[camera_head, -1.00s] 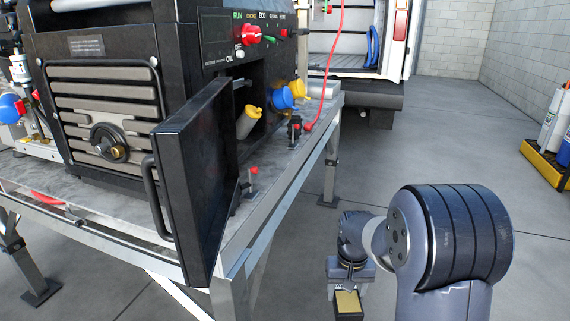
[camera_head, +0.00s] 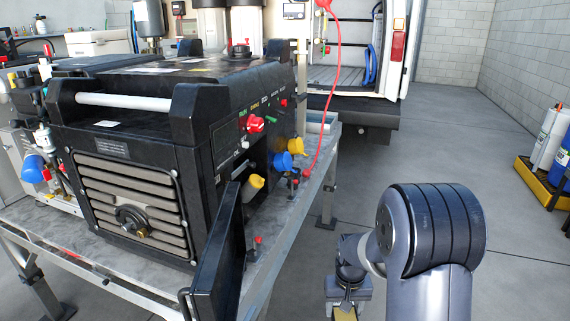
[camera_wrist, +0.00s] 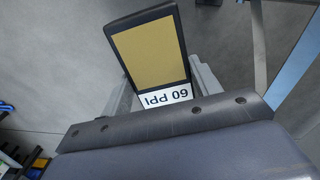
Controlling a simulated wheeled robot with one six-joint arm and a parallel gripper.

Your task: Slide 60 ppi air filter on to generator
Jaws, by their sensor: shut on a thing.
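The 60 ppi air filter (camera_wrist: 150,52) is a tan panel in a black frame with a white "60 PPI" label, seen in the wrist view. My gripper (camera_wrist: 165,90) is shut on its labelled end, one finger on each side. In the head view my gripper (camera_head: 347,300) is low at the bottom edge, right of the bench and apart from it, with a tan bit of the filter (camera_head: 345,314) just showing. The generator (camera_head: 150,170) is a black machine on the metal bench. Its black side door (camera_head: 218,255) stands open, and the opening behind it is partly hidden by that door.
A yellow cap (camera_head: 257,182), a blue cap (camera_head: 283,161) and a red hose (camera_head: 325,110) are on the generator's right side. The metal bench edge (camera_head: 285,240) lies between generator and arm. Floor to the right is clear up to cylinders on a yellow stand (camera_head: 545,180).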

